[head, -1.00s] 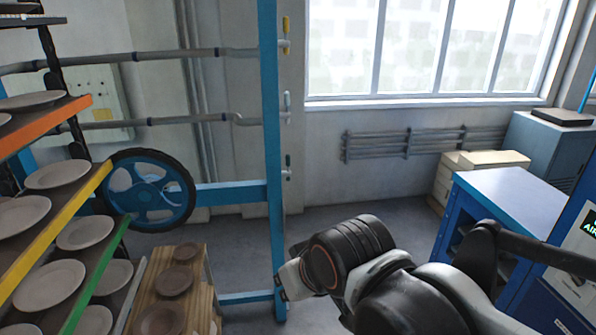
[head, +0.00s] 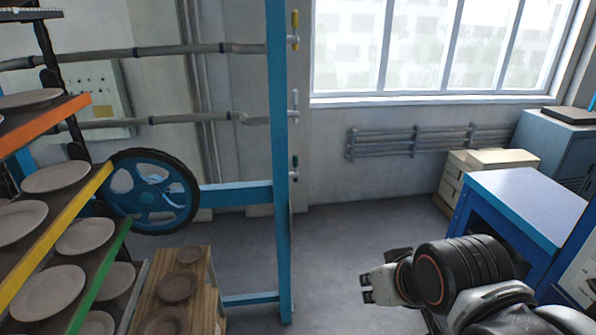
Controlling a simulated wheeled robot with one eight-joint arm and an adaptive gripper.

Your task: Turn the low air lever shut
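Several small levers sit one above another on the blue upright post (head: 279,150). The top lever (head: 295,30) is yellow, the middle lever (head: 294,104) is pale grey, and the lowest lever (head: 294,166) is dark. All of them look roughly vertical. My gripper (head: 366,288) is in the lower right of the head view, pointing left. It is lower in the picture than the lowest lever, to its right, and apart from the post. Its fingertips are too small to tell whether they are open, and I see nothing held.
A rack with plates on coloured shelves (head: 45,260) and a blue handwheel (head: 150,191) stand at left. A wooden stand (head: 178,290) with plates is lower left. A blue cabinet (head: 525,195) is at right. Grey floor (head: 350,230) is clear between post and cabinet.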

